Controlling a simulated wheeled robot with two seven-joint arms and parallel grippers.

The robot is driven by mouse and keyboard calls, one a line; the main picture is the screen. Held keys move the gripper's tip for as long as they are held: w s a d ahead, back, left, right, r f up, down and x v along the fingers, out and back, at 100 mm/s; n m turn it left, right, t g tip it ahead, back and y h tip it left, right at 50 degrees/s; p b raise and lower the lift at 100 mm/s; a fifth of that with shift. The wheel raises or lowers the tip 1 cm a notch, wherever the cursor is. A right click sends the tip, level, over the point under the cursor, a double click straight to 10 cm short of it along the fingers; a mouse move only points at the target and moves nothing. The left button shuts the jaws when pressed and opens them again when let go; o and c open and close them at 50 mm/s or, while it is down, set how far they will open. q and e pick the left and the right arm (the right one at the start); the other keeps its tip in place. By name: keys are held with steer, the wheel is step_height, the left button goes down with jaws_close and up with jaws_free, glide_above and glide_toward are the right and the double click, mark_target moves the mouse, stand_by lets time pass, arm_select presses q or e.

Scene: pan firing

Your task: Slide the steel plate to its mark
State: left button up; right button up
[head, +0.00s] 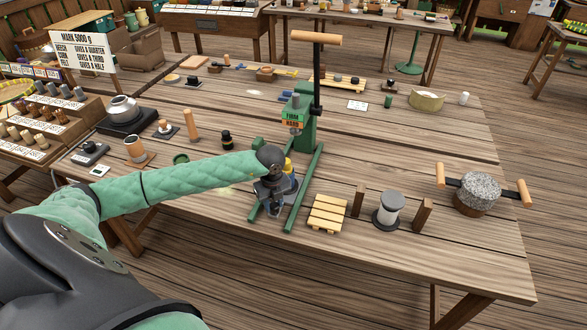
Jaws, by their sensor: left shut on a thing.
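My left gripper (272,208) points down at the front of the green press (303,125), between its two base rails. It is shut, and its own body and wrist cover most of what it holds. The steel plate cannot be made out clearly; what sits between the fingers at the press base seems to be it. A yellow piece (289,166) shows just behind the gripper, close to the press column. No mark for the plate can be made out. My right gripper is not in view.
A slatted wooden pallet (327,213) lies right of the press rails. A spool-like white cylinder (389,208) stands between wooden posts, and a stone mill (477,189) stands farther right. A black pot (226,140) is to the left. The front table strip is clear.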

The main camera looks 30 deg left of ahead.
arm_select(q)
steer(key=shift+s+d, duration=0.2)
steer(key=shift+s, duration=0.7)
steer(key=shift+s+d, duration=0.2)
steer(key=shift+s, duration=0.65)
steer(key=shift+s+d, duration=0.2)
steer(key=shift+s, duration=0.7)
steer(key=o, duration=1.1)
steer(key=shift+c, duration=0.2)
